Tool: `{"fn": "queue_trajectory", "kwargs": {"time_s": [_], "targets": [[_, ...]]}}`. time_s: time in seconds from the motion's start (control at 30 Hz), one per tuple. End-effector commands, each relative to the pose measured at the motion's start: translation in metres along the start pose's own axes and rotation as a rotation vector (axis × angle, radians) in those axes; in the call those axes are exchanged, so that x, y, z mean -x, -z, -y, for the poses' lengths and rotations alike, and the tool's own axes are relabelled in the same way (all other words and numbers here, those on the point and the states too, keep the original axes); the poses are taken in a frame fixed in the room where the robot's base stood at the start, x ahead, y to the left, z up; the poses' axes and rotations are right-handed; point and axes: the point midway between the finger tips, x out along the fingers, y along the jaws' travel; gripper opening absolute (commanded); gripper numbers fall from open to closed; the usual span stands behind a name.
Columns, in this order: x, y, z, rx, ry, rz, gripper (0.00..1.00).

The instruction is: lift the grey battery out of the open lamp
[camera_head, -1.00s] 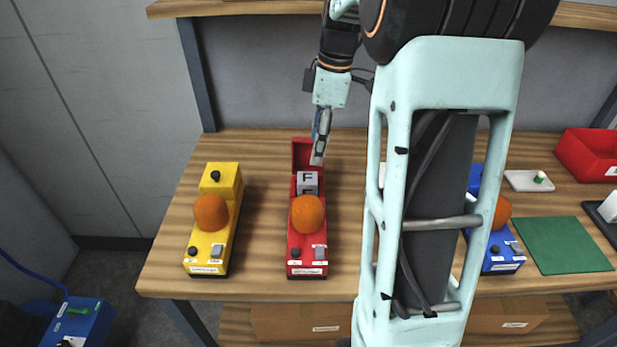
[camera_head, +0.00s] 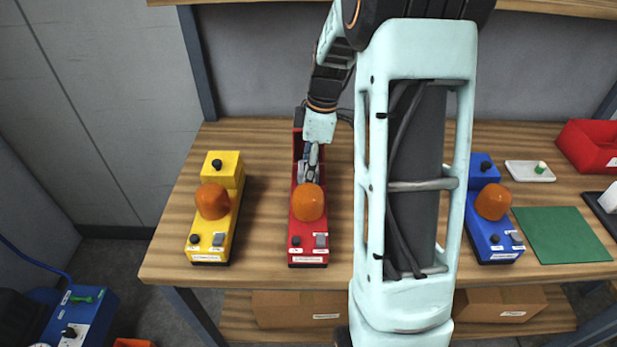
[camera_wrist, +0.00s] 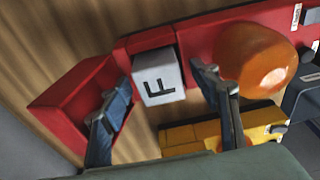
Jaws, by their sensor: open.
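The open lamp (camera_head: 309,240) is red with an orange dome and stands on the wooden bench; its body also shows in the wrist view (camera_wrist: 205,38). The grey battery (camera_wrist: 158,76), a light grey block marked with a dark F, sits in the lamp's open bay. My gripper (camera_head: 310,172) is at the lamp's back part. In the wrist view my gripper (camera_wrist: 165,100) is open, with one finger on each side of the battery and visible gaps. In the head view my gripper hides the battery.
A yellow lamp (camera_head: 213,228) stands to the left and a blue lamp (camera_head: 485,226) to the right, partly behind my arm. A green mat (camera_head: 563,234), a white tray (camera_head: 522,171) and a red bin (camera_head: 592,148) are further right. Bare bench lies between the yellow and red lamps.

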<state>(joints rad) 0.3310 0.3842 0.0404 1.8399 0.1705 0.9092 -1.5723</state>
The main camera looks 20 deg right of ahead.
Motion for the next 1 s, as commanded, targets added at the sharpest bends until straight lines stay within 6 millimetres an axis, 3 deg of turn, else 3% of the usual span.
{"fn": "queue_trajectory", "kwargs": {"time_s": [0.17, 0.67, 1.0], "targets": [[0.0002, 0.0000, 0.0000, 0.000, 0.000, 0.000, 0.54], [0.0006, -0.0001, -0.0001, 0.000, 0.000, 0.000, 0.00], [0.0075, 0.0011, -0.0012, 0.000, -0.003, 0.000, 0.00]]}}
